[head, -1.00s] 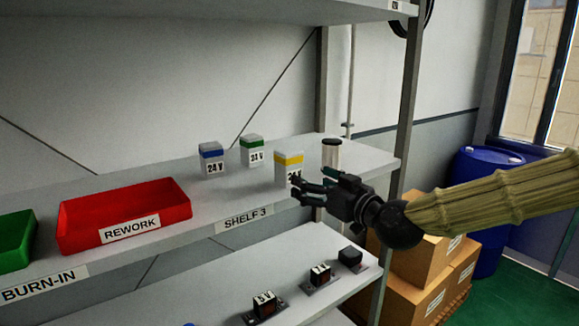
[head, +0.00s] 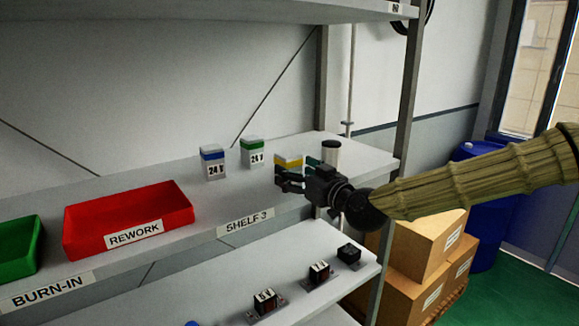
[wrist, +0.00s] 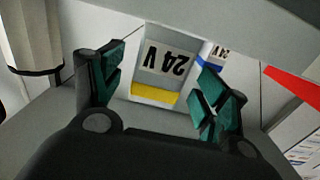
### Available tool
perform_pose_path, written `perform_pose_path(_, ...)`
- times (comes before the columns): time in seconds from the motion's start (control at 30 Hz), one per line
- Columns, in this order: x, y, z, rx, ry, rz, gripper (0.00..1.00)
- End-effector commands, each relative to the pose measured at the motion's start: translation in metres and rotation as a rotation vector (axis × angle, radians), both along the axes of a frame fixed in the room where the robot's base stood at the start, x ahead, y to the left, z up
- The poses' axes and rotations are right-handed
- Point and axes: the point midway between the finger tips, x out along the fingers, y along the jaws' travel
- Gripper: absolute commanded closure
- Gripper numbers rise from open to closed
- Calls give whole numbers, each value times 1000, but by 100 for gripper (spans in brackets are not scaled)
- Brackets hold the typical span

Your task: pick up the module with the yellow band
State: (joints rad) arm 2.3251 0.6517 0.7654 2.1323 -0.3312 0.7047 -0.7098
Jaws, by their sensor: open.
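The yellow-band module (head: 288,162) is a white block marked 24 V, standing on shelf 3 (head: 205,216). In the head view my gripper (head: 290,178) is in front of it and hides most of its lower part. In the wrist view the module (wrist: 158,68) appears upside down between the two green-padded fingers of my gripper (wrist: 160,88). The fingers are spread, with visible gaps to the module on both sides. Whether the fingertips reach past its front face is hard to tell.
A blue-band module (head: 213,163) and a green-band module (head: 252,152) stand to the left. A red REWORK bin (head: 128,213) and a green bin (head: 20,245) are further left. Small dark modules (head: 319,271) sit below.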

Motion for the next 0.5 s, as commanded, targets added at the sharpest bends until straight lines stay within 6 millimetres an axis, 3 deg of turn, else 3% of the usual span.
perform_pose_path(0.3, 24, 16, 3, -1, 1, 1, 26)
perform_pose_path(0.5, 30, 21, 2, -1, -1, 2, 26)
